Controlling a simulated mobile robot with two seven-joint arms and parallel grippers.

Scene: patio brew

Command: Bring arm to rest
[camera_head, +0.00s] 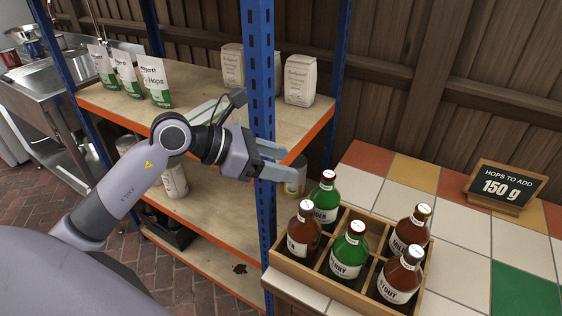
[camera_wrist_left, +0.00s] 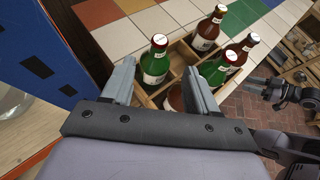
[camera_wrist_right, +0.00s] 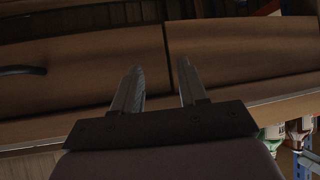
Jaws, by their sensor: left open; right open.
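My left gripper (camera_head: 276,160) is open and empty in the head view, beside the blue shelf post and to the left of the bottle crate. In the left wrist view its two fingers (camera_wrist_left: 158,88) stand apart, with the crate and bottles beyond them. My right gripper (camera_wrist_right: 160,90) is open in the right wrist view, with nothing between its fingers; a brown panelled front with a dark handle lies beyond. The right arm is not in the head view. An arm with a dark gripper (camera_wrist_left: 280,92) shows at the right of the left wrist view.
A wooden crate (camera_head: 325,284) with several brown and green bottles stands on the tiled counter (camera_head: 456,230). A "150 g" sign (camera_head: 506,187) is behind it. The blue-posted shelf (camera_head: 262,120) holds hops bags (camera_head: 156,84) and paper sacks (camera_head: 300,82). Brick floor is at lower left.

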